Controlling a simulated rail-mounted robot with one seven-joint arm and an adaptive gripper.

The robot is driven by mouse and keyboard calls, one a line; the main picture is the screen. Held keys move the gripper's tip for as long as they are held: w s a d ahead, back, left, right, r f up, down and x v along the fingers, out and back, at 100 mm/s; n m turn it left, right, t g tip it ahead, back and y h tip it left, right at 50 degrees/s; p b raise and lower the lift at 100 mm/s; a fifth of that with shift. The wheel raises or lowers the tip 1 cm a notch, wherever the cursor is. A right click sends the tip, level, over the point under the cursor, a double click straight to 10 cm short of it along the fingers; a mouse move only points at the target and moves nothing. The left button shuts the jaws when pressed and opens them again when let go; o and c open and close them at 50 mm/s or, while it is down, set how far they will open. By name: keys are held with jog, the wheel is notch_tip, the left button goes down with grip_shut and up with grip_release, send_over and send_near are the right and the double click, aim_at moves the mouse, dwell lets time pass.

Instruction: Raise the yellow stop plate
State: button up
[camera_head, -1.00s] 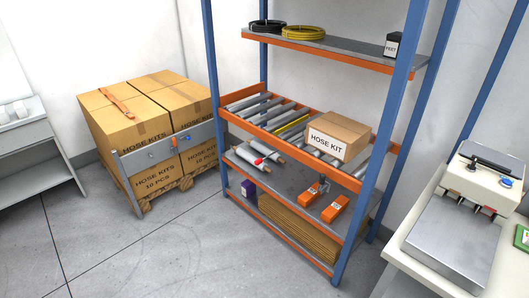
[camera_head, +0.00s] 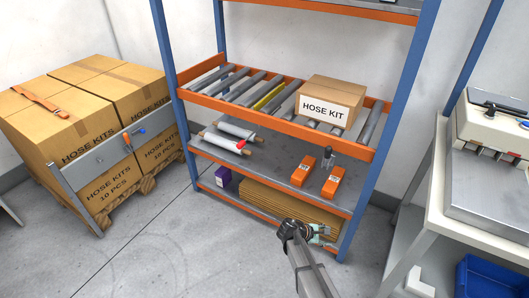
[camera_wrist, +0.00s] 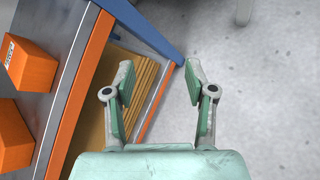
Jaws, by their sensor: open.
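The yellow stop plate (camera_head: 268,97) is a thin yellow strip lying between the grey rollers of the orange-framed roller shelf, left of the hose kit box (camera_head: 329,102). It looks low, about level with the rollers. My gripper (camera_head: 317,232) is in front of the rack's lower right, well below the roller shelf and apart from the plate. In the wrist view my gripper (camera_wrist: 160,85) has its two green-padded fingers spread with nothing between them. The yellow plate is not in the wrist view.
The lower shelf holds orange boxes (camera_head: 303,171) and white rolls (camera_head: 238,130). Flat cardboard (camera_head: 285,203) lies below. A blue rack post (camera_head: 388,125) stands at the right. Stacked hose kit cartons (camera_head: 70,120) are left; a sealer bench (camera_head: 425,200) is right. The floor in front is clear.

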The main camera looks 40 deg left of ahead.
jog(key=w+a+r+n+t+y+b, duration=0.1)
jog(key=a+r+n+t, duration=0.15)
jog(key=a, duration=0.65)
jog(key=a+r+n+t+y+b, duration=0.1)
jog(key=a+r+n, duration=0.15)
jog(key=a, duration=0.65)
jog(key=n+t+y+b, duration=0.4)
jog(key=n+t+y, duration=0.2)
jog(key=n, duration=0.1)
send_near(238, 148)
jog(key=w, duration=0.4)
jog(key=w+a, duration=0.1)
jog(key=w, duration=0.3)
jog(key=w+b, duration=0.1)
jog(key=w, duration=0.3)
jog(key=shift+w+a+r, duration=0.15)
jog(key=shift+w, duration=0.25)
